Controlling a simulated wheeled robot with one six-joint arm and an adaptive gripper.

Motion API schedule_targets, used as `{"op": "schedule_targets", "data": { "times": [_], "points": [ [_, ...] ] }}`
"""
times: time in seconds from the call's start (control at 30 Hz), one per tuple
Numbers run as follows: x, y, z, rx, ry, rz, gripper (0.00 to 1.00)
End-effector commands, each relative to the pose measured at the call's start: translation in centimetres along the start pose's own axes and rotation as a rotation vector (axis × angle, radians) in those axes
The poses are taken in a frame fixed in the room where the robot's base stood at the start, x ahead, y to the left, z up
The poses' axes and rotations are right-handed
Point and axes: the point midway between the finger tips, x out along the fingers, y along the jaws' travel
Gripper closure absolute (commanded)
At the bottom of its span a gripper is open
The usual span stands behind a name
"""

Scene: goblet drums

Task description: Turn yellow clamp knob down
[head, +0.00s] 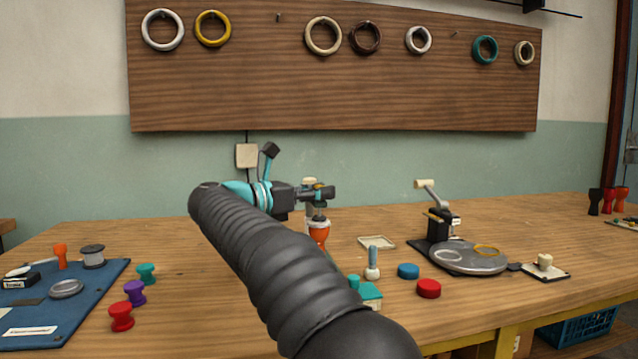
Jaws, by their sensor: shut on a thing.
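My gripper (322,193) is at the far middle of the workbench, reaching to the right at the top of a small upright stand. It is shut on a small yellowish piece (318,186), which looks like the yellow clamp knob; the jaws hide most of it. An orange goblet drum (319,235) stands upright right below the gripper. A cream-coloured cap (310,181) shows just behind the jaws. My arm hides the foot of the stand.
A lever press (438,222) with a round grey plate (468,258) stands to the right. A blue mat (100,280) with small parts is at left. Rings hang on the wall board (270,90).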

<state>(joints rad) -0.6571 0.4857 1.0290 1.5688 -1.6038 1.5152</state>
Motion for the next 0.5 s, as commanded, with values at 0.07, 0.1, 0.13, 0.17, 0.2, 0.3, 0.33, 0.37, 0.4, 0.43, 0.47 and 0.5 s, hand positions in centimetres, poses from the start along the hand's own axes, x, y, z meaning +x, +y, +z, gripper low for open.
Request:
{"op": "schedule_targets", "data": {
  "times": [0.07, 0.1, 0.13, 0.17, 0.2, 0.3, 0.33, 0.37, 0.4, 0.43, 0.47, 0.5],
  "points": [
    [0.03, 0.12, 0.29, 0.001, -0.002, -0.031, 1.00],
    [0.03, 0.08, 0.27, 0.001, -0.002, -0.045, 1.00],
    [0.04, 0.08, 0.26, 0.001, -0.002, -0.054, 1.00],
    [0.04, 0.07, 0.25, 0.001, -0.001, -0.062, 1.00],
    [0.04, 0.06, 0.21, 0.001, -0.001, -0.072, 1.00],
    [0.05, 0.04, 0.16, 0.000, -0.001, -0.087, 1.00],
    [0.05, 0.03, 0.17, 0.000, -0.001, -0.090, 1.00],
    [0.05, 0.01, 0.16, 0.001, -0.001, -0.093, 1.00],
    [0.05, 0.00, 0.15, 0.001, -0.001, -0.095, 1.00],
    [0.05, -0.01, 0.15, 0.001, -0.001, -0.097, 1.00],
    [0.05, -0.01, 0.14, 0.001, -0.001, -0.098, 1.00],
    [0.06, -0.02, 0.13, 0.001, -0.001, -0.098, 1.00]
  ]
}}
